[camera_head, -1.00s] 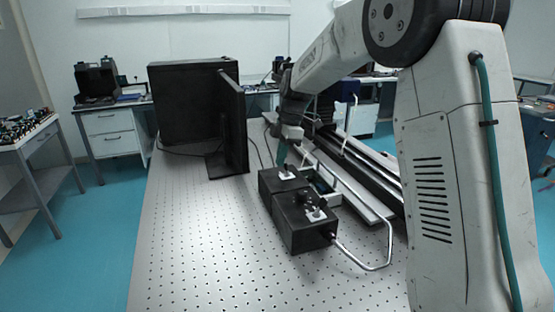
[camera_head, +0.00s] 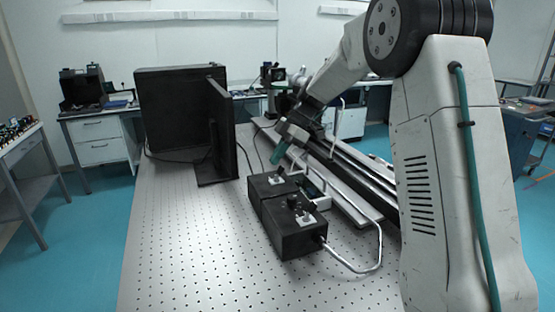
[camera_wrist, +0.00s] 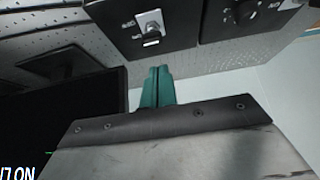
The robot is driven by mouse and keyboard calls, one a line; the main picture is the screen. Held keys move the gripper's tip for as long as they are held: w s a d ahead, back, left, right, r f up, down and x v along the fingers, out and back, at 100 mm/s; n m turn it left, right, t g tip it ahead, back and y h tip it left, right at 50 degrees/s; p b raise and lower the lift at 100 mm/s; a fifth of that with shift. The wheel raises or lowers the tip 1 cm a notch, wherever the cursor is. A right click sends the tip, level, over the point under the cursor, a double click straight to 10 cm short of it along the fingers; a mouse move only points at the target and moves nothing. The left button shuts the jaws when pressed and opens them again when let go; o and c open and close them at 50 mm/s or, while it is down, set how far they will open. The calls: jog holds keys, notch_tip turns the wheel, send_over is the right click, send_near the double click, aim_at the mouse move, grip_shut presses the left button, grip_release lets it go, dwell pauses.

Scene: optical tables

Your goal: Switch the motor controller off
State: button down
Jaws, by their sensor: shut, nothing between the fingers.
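Two black control boxes stand end to end on the optical table. The far box (camera_head: 257,191) has a white switch plate (camera_head: 276,181) on top. The near box (camera_head: 290,238) carries a black knob (camera_head: 293,202) and another white switch plate (camera_head: 307,219). I cannot tell by a label which is the motor controller. My gripper (camera_head: 279,169) has teal fingers, shut and empty, just above the far box's switch. In the wrist view the closed fingertips (camera_wrist: 158,74) are apart from a box's toggle switch (camera_wrist: 150,38); the knob box (camera_wrist: 250,20) is beside it.
A black upright panel (camera_head: 222,130) and a large black box (camera_head: 165,110) stand at the back left of the perforated table (camera_head: 180,250). A long rail (camera_head: 360,175) runs right of the control boxes. A bent metal tube (camera_head: 378,250) curves beside the near box. The table's front left is clear.

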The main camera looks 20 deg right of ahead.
jog(key=shift+a+r, duration=0.1)
jog(key=shift+r, duration=0.1)
jog(key=shift+a+r, duration=0.2)
jog(key=shift+a, duration=0.1)
jog(key=v, duration=0.9)
jog(key=shift+r, duration=0.3)
